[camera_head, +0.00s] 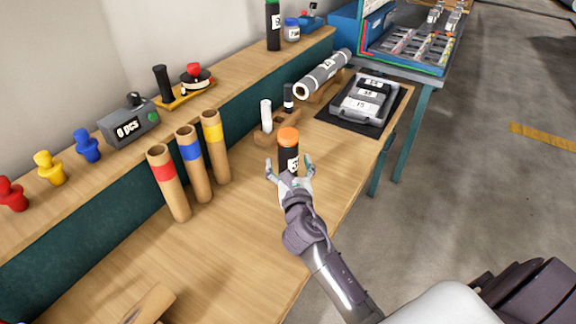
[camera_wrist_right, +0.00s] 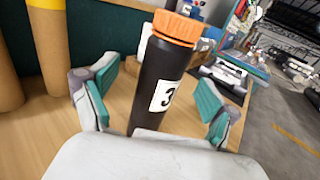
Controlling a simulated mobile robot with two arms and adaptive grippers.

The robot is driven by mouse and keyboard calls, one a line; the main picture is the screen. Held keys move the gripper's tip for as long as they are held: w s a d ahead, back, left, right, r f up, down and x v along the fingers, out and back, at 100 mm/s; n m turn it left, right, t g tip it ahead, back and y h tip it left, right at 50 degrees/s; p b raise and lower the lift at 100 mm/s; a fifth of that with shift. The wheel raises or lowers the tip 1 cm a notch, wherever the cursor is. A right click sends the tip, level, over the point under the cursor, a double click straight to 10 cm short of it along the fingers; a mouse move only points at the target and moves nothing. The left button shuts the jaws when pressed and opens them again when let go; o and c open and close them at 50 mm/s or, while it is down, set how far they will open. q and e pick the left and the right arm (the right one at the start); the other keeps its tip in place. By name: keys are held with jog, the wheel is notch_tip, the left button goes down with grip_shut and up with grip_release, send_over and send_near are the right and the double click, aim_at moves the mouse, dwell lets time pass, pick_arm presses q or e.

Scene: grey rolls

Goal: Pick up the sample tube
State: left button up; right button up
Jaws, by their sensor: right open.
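The sample tube (camera_head: 288,158) is black with an orange cap and a white numbered label. It stands upright on the wooden workbench. My right gripper (camera_head: 290,172) is open, with its fingers on either side of the tube. In the right wrist view the tube (camera_wrist_right: 156,88) stands between the teal finger pads, with gaps visible on both sides. The lower part of the tube is hidden by the gripper in both views. My left gripper is not in view.
Three cardboard tubes with red, blue and yellow bands (camera_head: 194,165) stand left of the gripper. A small wooden rack (camera_head: 272,134) with a white and a black vial stands behind the tube. A grey tray (camera_head: 364,104) lies further back.

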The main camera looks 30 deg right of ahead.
aim_at(290, 158)
jog(key=x, duration=0.4)
jog(key=shift+s+d, duration=0.1)
jog(key=shift+d, duration=0.2)
jog(key=shift+w+d+f, duration=0.1)
jog(key=shift+w+d, duration=0.05)
jog(key=shift+w, duration=0.3)
jog(key=shift+c, duration=1.2)
jog(key=c, duration=1.3)
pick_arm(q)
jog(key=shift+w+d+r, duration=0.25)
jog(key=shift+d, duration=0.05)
pick_arm(e)
grip_shut()
